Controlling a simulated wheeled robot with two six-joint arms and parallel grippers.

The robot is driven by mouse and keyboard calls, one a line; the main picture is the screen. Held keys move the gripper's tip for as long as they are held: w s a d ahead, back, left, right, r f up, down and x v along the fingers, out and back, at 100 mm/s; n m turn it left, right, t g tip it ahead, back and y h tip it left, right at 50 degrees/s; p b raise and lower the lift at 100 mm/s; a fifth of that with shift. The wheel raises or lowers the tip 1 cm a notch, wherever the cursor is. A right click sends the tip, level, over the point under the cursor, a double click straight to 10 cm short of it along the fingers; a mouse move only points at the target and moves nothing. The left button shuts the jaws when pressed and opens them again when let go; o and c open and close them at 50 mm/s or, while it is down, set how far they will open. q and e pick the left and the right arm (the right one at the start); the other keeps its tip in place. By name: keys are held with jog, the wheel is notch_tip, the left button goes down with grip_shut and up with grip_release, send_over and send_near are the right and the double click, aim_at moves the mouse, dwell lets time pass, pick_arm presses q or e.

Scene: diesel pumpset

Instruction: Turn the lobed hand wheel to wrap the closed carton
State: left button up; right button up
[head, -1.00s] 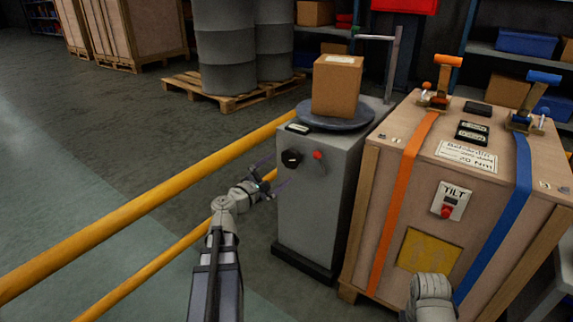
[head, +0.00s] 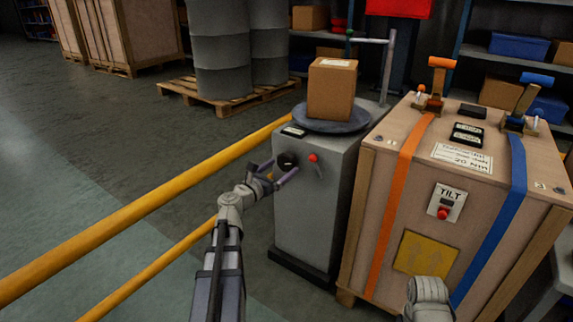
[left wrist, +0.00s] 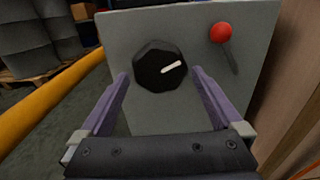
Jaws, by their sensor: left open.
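The black lobed hand wheel (head: 287,160) is on the front of the grey wrapping machine (head: 305,215). In the left wrist view the hand wheel (left wrist: 160,66) shows a white pointer mark aimed right and slightly up. My left gripper (head: 274,171) is open. Its two purple fingers stand on either side of the wheel and just below it in the wrist view; I cannot tell whether they touch it. The closed carton (head: 331,88) sits upright on the round turntable (head: 331,120) on top of the machine. My right arm shows at the bottom right, but its gripper is not visible.
A red-knobbed lever (left wrist: 221,33) is right of the wheel. A strapped wooden crate (head: 370,215) stands close on the right. Yellow rails (head: 150,201) run on the left. Drums on a pallet (head: 225,98) stand behind.

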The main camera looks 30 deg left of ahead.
aim_at(284, 165)
pick_arm(q)
jog(key=shift+w+d, duration=0.15)
jog(key=shift+w, duration=1.7)
jog(key=shift+c, duration=0.2)
jog(key=c, duration=1)
jog(key=shift+c, duration=0.2)
jog(key=shift+m, duration=0.4)
jog(key=m, duration=0.5)
jog(key=shift+m, duration=0.4)
jog(key=m, duration=0.6)
jog(key=shift+r, duration=0.1)
jog(key=shift+m, duration=0.4)
